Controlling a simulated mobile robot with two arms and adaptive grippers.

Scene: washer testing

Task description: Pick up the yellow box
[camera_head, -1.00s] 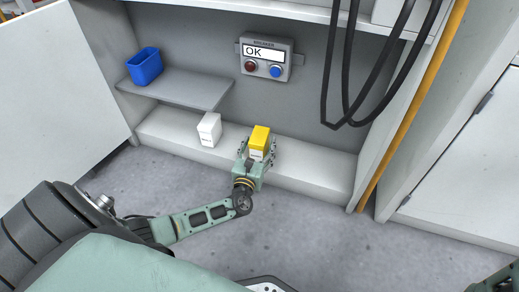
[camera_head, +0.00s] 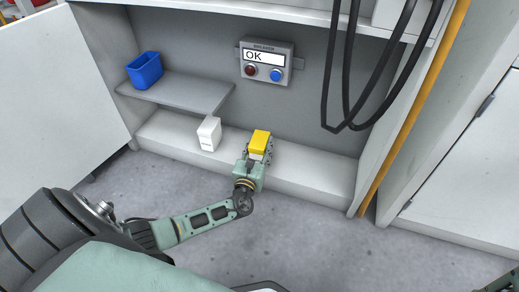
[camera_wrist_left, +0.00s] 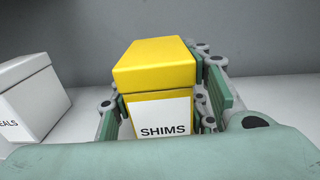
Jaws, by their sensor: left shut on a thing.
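The yellow box (camera_head: 259,142) stands upright on the low white ledge at the base of the cabinet. In the left wrist view the yellow box (camera_wrist_left: 155,65) has a white label reading SHIMS. My left gripper (camera_head: 257,160) comes at it from the front and is shut on it, with one finger on each side. In the left wrist view the fingers of the left gripper (camera_wrist_left: 165,115) flank the box's lower part. I cannot tell whether the box's bottom touches the ledge. My right gripper is not in view.
A white box (camera_head: 208,134) stands on the ledge (camera_head: 310,177) left of the yellow box. Above is a grey shelf (camera_head: 180,92) with a blue bin (camera_head: 145,69). A control panel (camera_head: 265,62) reading OK is on the back wall. Black hoses (camera_head: 350,70) hang at the right.

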